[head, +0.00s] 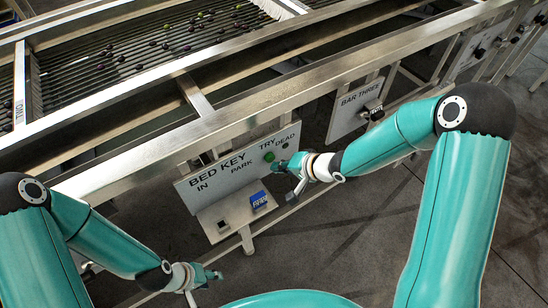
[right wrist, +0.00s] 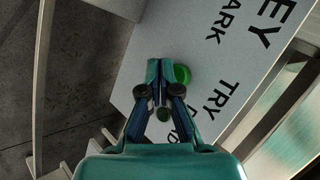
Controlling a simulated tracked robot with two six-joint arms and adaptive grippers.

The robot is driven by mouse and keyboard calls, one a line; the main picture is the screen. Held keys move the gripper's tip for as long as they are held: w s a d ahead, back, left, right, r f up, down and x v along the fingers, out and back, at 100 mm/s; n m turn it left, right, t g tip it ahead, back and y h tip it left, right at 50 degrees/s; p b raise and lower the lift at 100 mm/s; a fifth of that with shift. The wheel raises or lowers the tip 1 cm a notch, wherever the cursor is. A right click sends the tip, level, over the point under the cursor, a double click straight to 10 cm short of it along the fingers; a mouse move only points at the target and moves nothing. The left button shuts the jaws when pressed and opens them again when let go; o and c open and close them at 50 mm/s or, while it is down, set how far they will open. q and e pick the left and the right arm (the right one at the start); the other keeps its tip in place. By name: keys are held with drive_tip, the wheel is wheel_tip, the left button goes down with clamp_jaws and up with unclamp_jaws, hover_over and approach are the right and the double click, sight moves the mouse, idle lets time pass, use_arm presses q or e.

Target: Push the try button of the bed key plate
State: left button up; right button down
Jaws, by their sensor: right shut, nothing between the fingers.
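The bed key plate (head: 230,175) is a pale panel lettered BED KEY, IN, PARK, TRY and DEAD, fixed below the machine's rail. The try button (head: 269,156) is a green round button under the word TRY; it also shows in the right wrist view (right wrist: 183,74), partly covered by the fingers. My right gripper (head: 278,166) is shut and empty, close beside the try button; in the right wrist view its fingertips (right wrist: 154,70) overlap the button's edge. Contact cannot be told. My left gripper (head: 212,276) hangs low, away from the plate; its jaws are too small to read.
A darker round button (head: 285,145) sits under DEAD. A blue block (head: 258,200) rests on the ledge below the plate. The BAR THREE plate (head: 355,105) stands to the right. A steel rail (head: 250,95) runs above. The floor in front is clear.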

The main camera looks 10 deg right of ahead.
drive_tip(key=shift+w+a+r+p, duration=0.15)
drive_tip(key=shift+w+p, duration=0.1)
drive_tip(key=shift+p, duration=0.15)
drive_tip(key=shift+w+a+p, duration=0.15)
drive_tip(key=shift+w+p, duration=0.25)
drive_tip(key=shift+w, duration=0.1)
idle(0.8)
drive_tip(key=shift+s+d, duration=0.35)
drive_tip(key=shift+s, duration=0.55)
drive_tip(key=shift+s+d+b, duration=0.1)
drive_tip(key=shift+s+d, duration=0.2)
drive_tip(key=shift+s, duration=0.5)
drive_tip(key=shift+s+d+b, duration=0.15)
drive_tip(key=shift+s+d, duration=0.1)
drive_tip(key=shift+s, duration=0.55)
drive_tip(key=shift+s+d+b, duration=0.1)
drive_tip(key=shift+s+d, duration=0.2)
drive_tip(key=shift+s, duration=0.5)
